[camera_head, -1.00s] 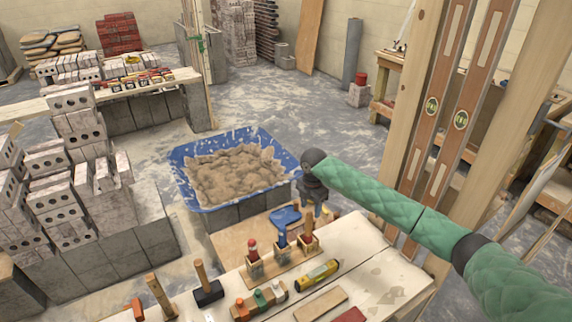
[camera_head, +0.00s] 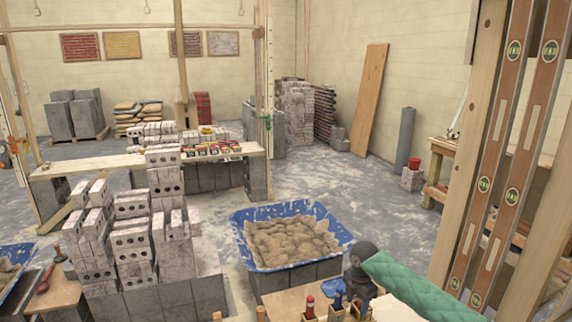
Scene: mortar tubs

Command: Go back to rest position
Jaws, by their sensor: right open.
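My right arm in its green sleeve (camera_head: 415,285) comes in from the lower right. My right gripper (camera_head: 358,297) hangs down at its dark end, open, over the near work table by the tool holders. It is beside the front right corner of the blue mortar tub (camera_head: 243,259). I see nothing held in it, though its fingertips are hard to make out. The tub holds a heap of sandy mortar (camera_head: 290,240) and sits on grey blocks. My left gripper is not in view.
A red-handled tool (camera_head: 310,306) stands in a holder beside the gripper. Stacked bricks (camera_head: 165,205) rise at the left. Wooden posts with levels (camera_head: 497,180) stand at the right. The floor behind the tub is clear.

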